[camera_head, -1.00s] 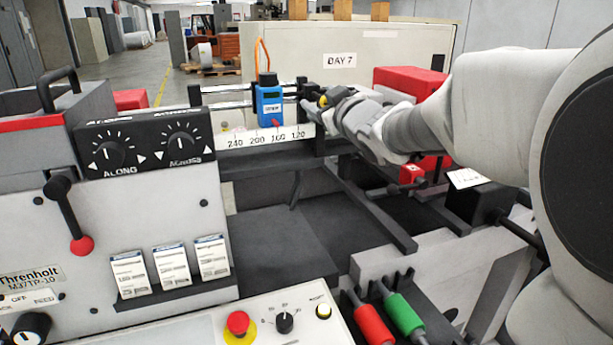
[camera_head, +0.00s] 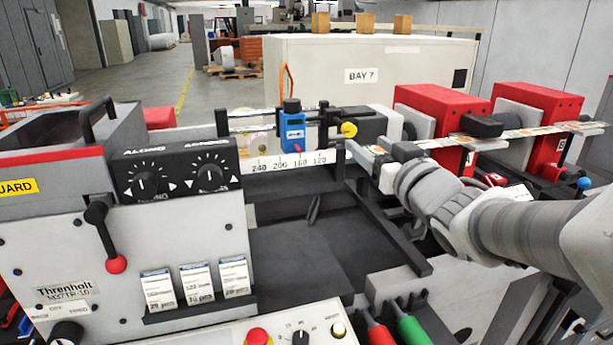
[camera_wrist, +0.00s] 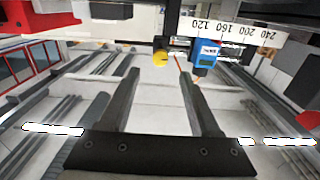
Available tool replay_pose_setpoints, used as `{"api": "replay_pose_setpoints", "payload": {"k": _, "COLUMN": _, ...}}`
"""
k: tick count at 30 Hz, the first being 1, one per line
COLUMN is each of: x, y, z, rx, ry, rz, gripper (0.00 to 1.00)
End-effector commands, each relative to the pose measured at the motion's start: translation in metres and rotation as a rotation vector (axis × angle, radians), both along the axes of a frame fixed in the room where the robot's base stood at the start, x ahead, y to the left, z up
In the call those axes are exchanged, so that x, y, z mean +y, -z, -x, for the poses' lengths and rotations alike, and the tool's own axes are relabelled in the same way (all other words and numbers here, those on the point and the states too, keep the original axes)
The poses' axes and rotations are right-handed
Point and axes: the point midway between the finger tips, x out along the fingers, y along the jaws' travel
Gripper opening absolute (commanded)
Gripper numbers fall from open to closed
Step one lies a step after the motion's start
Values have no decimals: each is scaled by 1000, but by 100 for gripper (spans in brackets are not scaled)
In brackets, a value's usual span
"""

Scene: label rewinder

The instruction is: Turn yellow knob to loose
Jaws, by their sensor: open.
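The yellow knob (camera_head: 349,129) sits at the right end of the rail carriage, just right of the blue device (camera_head: 292,130). In the wrist view the yellow knob (camera_wrist: 160,58) lies ahead, between the lines of my two fingers, with the blue device (camera_wrist: 205,57) to its right. My gripper (camera_head: 366,153) is to the right of and below the knob, apart from it. In the wrist view my gripper (camera_wrist: 158,85) has its dark fingers spread wide with nothing between them. The knob's marking is too small to read.
A scale strip (camera_head: 290,161) runs below the rail. Red blocks (camera_head: 440,120) with a label web stand behind my arm at right. Red and green handled tools (camera_head: 412,330) stand in a rack at front. A dark open bay (camera_head: 300,250) lies below the rail.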

Motion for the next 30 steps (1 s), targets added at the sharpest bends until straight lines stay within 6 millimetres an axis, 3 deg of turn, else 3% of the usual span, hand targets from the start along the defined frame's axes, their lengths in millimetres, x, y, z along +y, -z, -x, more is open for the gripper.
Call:
{"api": "replay_pose_setpoints", "payload": {"k": 8, "x": -10, "y": -2, "z": 51, "rx": -3, "ry": 0, "rz": -1, "gripper": 63}}
{"api": "replay_pose_setpoints", "payload": {"k": 20, "x": -38, "y": 13, "z": 57, "rx": 152, "ry": 201, "rz": 50, "gripper": 63}}
{"api": "replay_pose_setpoints", "payload": {"k": 30, "x": -49, "y": 35, "z": 77, "rx": 333, "ry": 315, "rz": 71, "gripper": 63}}
